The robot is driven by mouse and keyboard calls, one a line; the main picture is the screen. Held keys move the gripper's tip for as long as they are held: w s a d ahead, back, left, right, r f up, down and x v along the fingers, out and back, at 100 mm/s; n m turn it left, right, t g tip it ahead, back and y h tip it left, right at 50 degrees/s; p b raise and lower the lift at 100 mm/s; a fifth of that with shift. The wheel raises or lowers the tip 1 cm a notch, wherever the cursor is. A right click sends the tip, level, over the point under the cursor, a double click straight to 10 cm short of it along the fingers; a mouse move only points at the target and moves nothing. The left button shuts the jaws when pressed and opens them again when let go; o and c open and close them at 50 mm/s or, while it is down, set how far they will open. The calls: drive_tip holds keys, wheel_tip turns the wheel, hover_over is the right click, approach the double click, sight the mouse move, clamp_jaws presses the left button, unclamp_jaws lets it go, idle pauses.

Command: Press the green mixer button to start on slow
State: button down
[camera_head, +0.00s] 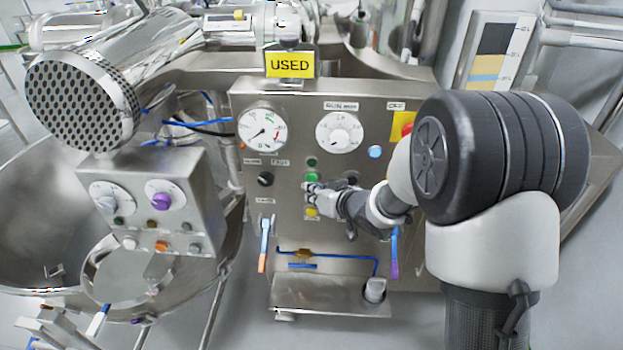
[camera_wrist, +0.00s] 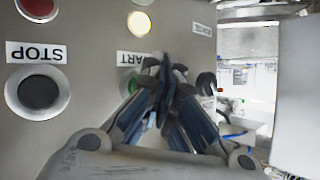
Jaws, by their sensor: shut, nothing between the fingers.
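In the head view a bright green button (camera_head: 312,177) sits on the steel control panel (camera_head: 285,225), with a darker green one (camera_head: 312,163) just above it. My gripper (camera_head: 309,187) is shut and empty, its fingertips at the lower edge of the bright green button. In the wrist view, where the labels appear upside down, my gripper (camera_wrist: 165,65) covers much of a green button (camera_wrist: 128,84) beside the START label (camera_wrist: 135,58). I cannot tell whether the fingertips touch it.
A yellow button (camera_head: 312,212) lies just below my fingertips. In the wrist view a dark button (camera_wrist: 40,92) sits by the STOP label (camera_wrist: 36,53), and a pale yellow button (camera_wrist: 139,22) is above. A red knob (camera_head: 406,130) is at the panel's upper right.

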drive_tip(key=shift+w, duration=0.25)
drive_tip(key=shift+w+p, duration=0.35)
drive_tip(key=shift+w, duration=0.05)
idle(0.6)
drive_tip(key=shift+s, duration=0.85)
drive_tip(key=shift+s, duration=0.1)
drive_tip(key=s+b, duration=0.1)
drive_tip(key=s, duration=0.3)
drive_tip(key=shift+s+a+b, duration=0.1)
drive_tip(key=shift+s+b, duration=0.25)
drive_tip(key=shift+s, duration=0.05)
idle(0.6)
